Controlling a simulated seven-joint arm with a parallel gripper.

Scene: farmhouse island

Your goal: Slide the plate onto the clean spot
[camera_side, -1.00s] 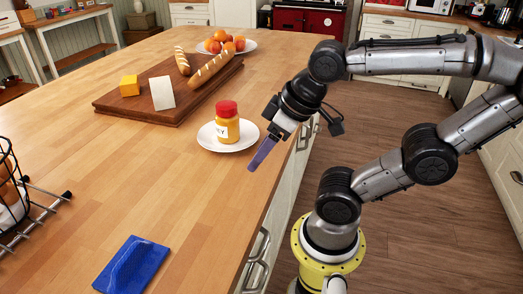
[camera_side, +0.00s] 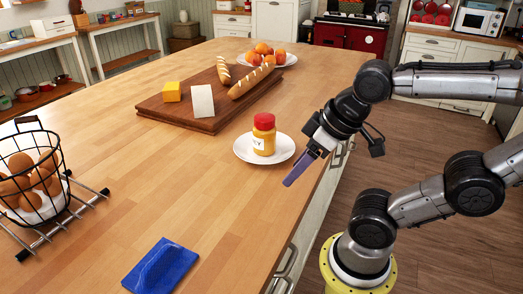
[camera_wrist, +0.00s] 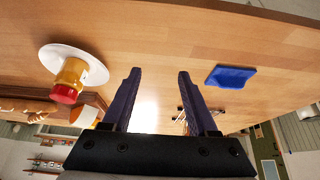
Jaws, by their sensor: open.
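A white round plate (camera_side: 243,151) lies on the wooden countertop near its right edge. A yellow jar (camera_side: 263,143) with a red lid and a white label stands upright on it. In the wrist view the plate (camera_wrist: 100,68) and the jar (camera_wrist: 74,73) are to the left of my fingers. My gripper (camera_side: 289,182) is at the counter's edge, in front and right of the plate, apart from it. In the wrist view my gripper (camera_wrist: 159,75) has its two purple fingers spread with nothing between them. I cannot make out a distinct clean spot.
A folded blue cloth (camera_side: 162,267) lies at the front, and in the wrist view (camera_wrist: 231,76) to the right. A wire egg basket (camera_side: 35,175) stands left. A board (camera_side: 205,122) with bread and cheese and a fruit plate (camera_side: 289,59) are behind. The countertop's middle is clear.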

